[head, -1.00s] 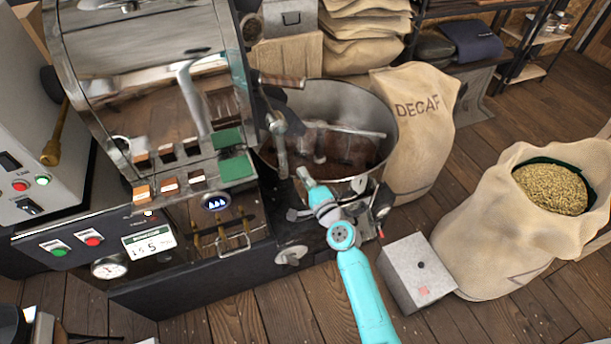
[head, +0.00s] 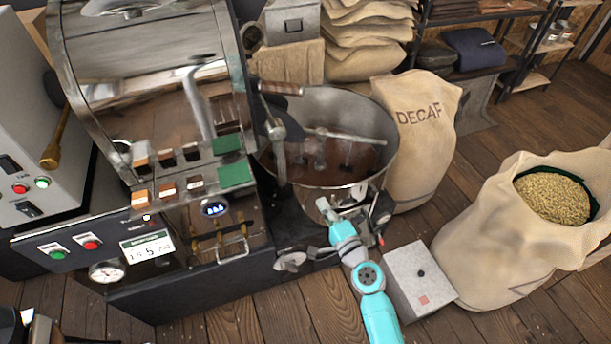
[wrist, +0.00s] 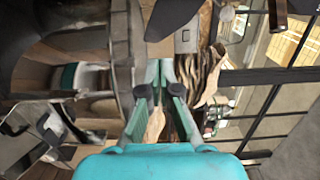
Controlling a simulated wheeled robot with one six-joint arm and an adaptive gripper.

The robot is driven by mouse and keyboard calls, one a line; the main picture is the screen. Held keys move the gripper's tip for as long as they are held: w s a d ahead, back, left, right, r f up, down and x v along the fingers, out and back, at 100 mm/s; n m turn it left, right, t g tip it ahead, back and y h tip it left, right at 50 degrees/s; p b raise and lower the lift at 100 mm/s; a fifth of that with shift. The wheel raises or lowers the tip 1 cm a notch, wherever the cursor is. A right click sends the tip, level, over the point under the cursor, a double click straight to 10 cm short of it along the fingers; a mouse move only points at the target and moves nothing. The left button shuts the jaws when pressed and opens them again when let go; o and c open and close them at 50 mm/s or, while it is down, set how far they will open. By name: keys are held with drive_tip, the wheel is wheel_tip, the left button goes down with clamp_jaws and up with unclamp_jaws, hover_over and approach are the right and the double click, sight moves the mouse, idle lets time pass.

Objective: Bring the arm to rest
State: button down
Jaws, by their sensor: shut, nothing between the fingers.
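My teal arm reaches up from the bottom of the head view. My gripper (head: 326,205) is at its end, in front of the near rim of the round metal cooling bin (head: 322,180). In the wrist view my gripper (wrist: 165,75) points away from the camera with its two fingers close together. Nothing shows between them. The fingertips look apart from the bin in the head view, though the exact gap cannot be told.
The roaster (head: 150,130) with its control panel stands at left. A grey box (head: 420,277) is close to the right of my arm. A DECAF sack (head: 425,150) and an open sack of beans (head: 490,235) stand at right. Bare wooden floor (head: 530,315) shows at lower right.

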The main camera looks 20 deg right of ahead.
drive_tip(key=s+a+f+n+g+h, duration=0.1)
drive_tip(key=s+f+n, duration=0.15)
drive_tip(key=s, duration=0.85)
drive_tip(key=s+a+f+n+g+h, duration=0.15)
drive_tip(key=s+n, duration=0.25)
drive_tip(key=s, duration=0.7)
drive_tip(key=s+r+n, duration=0.5)
drive_tip(key=s, duration=0.4)
drive_tip(key=s+a+r+n, duration=0.1)
drive_tip(key=s+r+n, duration=0.5)
drive_tip(key=s, duration=0.4)
drive_tip(key=shift+s+a+g+y, duration=0.15)
drive_tip(key=shift+s+g+y, duration=0.1)
drive_tip(key=shift+g+y, duration=0.15)
